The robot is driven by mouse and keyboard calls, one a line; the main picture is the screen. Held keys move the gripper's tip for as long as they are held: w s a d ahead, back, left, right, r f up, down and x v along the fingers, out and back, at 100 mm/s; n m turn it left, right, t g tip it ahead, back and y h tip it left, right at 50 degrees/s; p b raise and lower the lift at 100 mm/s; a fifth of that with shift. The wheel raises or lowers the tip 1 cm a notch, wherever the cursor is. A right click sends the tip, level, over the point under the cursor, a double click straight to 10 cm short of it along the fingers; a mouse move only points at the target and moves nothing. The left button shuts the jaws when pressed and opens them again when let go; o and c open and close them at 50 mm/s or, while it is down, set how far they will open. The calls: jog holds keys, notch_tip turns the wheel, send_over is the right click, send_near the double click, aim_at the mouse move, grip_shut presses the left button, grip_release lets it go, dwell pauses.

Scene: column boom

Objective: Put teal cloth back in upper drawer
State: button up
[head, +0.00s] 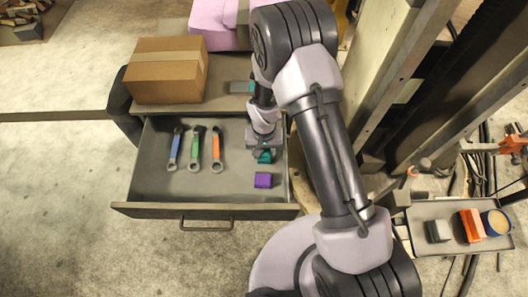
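The open upper drawer (150,180) pulls out toward the bottom of the head view. My gripper (264,152) points down into its right part. A small teal piece, which looks like the teal cloth (265,158), shows right at my fingertips. The fingers and wrist partly cover it. I cannot tell whether the fingers are closed on it or whether it touches the drawer floor. A purple folded piece (263,180) lies in the drawer just below it in the picture. Three wrenches, blue (174,150), green (195,148) and orange (216,150), lie in the drawer's left half.
A cardboard box (166,72) and a grey-teal block (241,87) sit on the cabinet top. A pink bundle (212,22) is behind. At right, a tray (415,214) holds a grey block, an orange block and a round tin. The drawer's front middle is clear.

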jog(key=o, duration=0.4)
notch_tip(320, 180, up, 12)
jog(key=r+p, duration=0.1)
jog(key=p, duration=0.2)
notch_tip(320, 180, up, 13)
jog(key=m+t, duration=0.1)
send_over(264, 153)
jog(key=d, duration=0.3)
jog(key=s+d+r+m+t, duration=0.1)
jog(key=s+r, duration=0.4)
jog(key=r, duration=0.1)
jog(key=s+d+r+m+t+y, duration=0.1)
jog(key=s+d+r+t, duration=0.1)
jog(key=s+r, duration=0.4)
jog(key=s+d+r+m+t+y, duration=0.1)
jog(key=s+d+r, duration=0.1)
jog(key=s+r, duration=0.4)
jog(key=shift+s+d+t, duration=0.1)
jog(key=shift+d+t, duration=0.1)
jog(key=shift+t, duration=0.2)
